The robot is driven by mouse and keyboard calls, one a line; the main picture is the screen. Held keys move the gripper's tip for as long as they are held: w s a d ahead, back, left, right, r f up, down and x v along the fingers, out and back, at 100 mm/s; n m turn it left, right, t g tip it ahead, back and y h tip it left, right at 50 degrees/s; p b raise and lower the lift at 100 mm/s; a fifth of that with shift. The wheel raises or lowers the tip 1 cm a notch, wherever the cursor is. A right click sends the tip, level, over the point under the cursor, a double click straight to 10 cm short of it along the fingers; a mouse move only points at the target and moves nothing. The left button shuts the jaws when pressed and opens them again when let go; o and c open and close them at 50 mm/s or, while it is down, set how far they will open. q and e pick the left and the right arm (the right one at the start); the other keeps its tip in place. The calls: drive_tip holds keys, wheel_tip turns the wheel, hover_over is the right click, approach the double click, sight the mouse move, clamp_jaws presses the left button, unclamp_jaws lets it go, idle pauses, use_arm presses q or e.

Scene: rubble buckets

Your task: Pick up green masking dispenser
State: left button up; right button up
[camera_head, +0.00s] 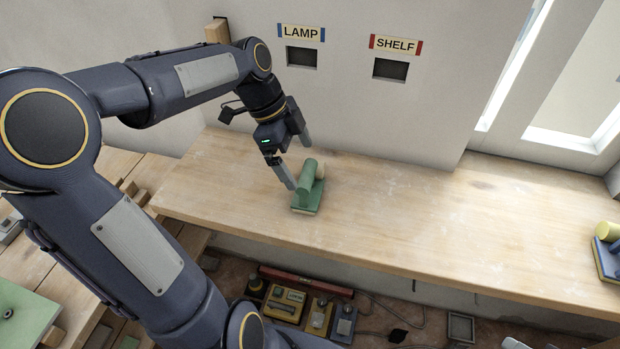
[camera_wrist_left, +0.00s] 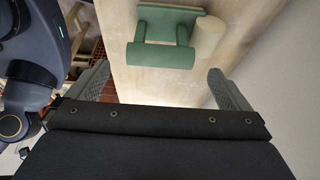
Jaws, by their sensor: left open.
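The green masking dispenser (camera_head: 307,196) stands on the wooden bench top, with a green base, a green cylinder and a pale roll at its side. In the left wrist view the dispenser (camera_wrist_left: 163,53) lies ahead of the fingers, its pale roll to the right. My left gripper (camera_head: 296,162) is open just above and beside the dispenser. In the left wrist view the two fingers of my left gripper (camera_wrist_left: 162,88) are spread wide with nothing between them. I cannot tell from these views whether a finger touches the dispenser. My right gripper is not in view.
The bench (camera_head: 400,225) is clear to the right of the dispenser. A blue and yellow dispenser (camera_head: 607,250) stands at its far right. A wall with LAMP (camera_head: 301,33) and SHELF (camera_head: 396,45) signs rises behind. Tools and small boxes (camera_head: 300,305) lie below the front edge.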

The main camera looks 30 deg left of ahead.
sight(307, 172)
use_arm(q)
drive_tip(key=p+x, duration=0.1)
drive_tip(key=x, duration=0.4)
drive_tip(key=shift+d+f, duration=0.1)
drive_tip(key=shift+f, duration=0.1)
drive_tip(key=shift+c, duration=0.3)
drive_tip(key=c, duration=1.1)
drive_tip(key=shift+o, duration=0.2)
drive_tip(key=shift+r, duration=0.15)
drive_tip(key=shift+w+r, duration=0.1)
drive_tip(key=shift+r, duration=0.1)
wheel_tip(307, 172, up, 2)
drive_tip(key=shift+r, duration=0.1)
drive_tip(key=s+r, duration=0.1)
drive_tip(key=s+d+r+b, duration=0.1)
drive_tip(key=r, duration=0.1)
drive_tip(key=s+r, duration=0.2)
drive_tip(key=shift+d+r, duration=0.15)
drive_tip(key=shift+d, duration=0.2)
drive_tip(key=s+d+r+b, duration=0.2)
drive_tip(key=s+r, duration=0.3)
drive_tip(key=s, duration=0.4)
drive_tip(key=shift+d, duration=0.9)
